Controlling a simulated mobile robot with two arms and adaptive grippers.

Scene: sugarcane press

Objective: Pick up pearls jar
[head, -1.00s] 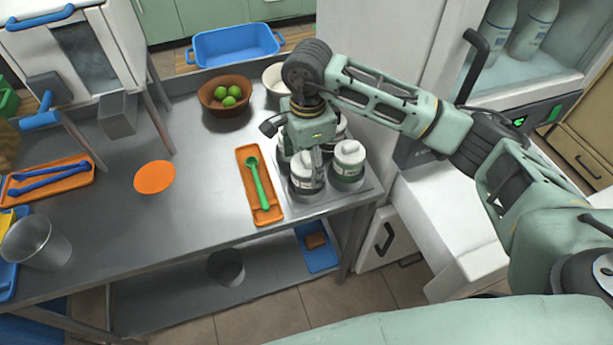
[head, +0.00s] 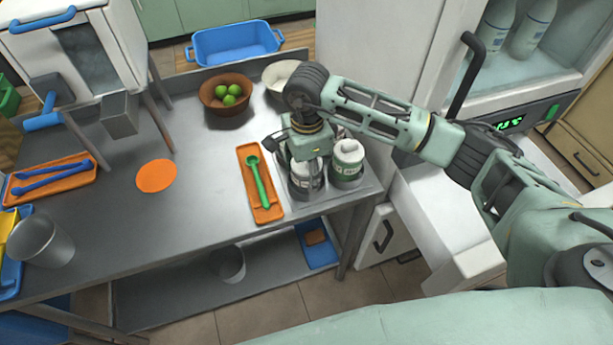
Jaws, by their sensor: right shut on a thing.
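Several white-lidded jars stand in a grey tray (head: 372,186) at the right end of the steel table. My right gripper (head: 306,178) comes down over the front-left jar (head: 304,190) and is shut on it; the fingers and wrist hide most of its lid and label. The jar still seems to sit in the tray. A second jar (head: 347,163) with a green-edged label stands just to its right, uncovered. The jars behind are mostly hidden by my right arm. I cannot read which label says pearls. My left gripper is not in view.
An orange tray with a green spoon (head: 261,184) lies just left of the jars. Behind are a brown bowl of limes (head: 226,100) and a white bowl (head: 279,76). A fridge (head: 385,60) stands close on the right. The table's middle is clear around an orange disc (head: 156,176).

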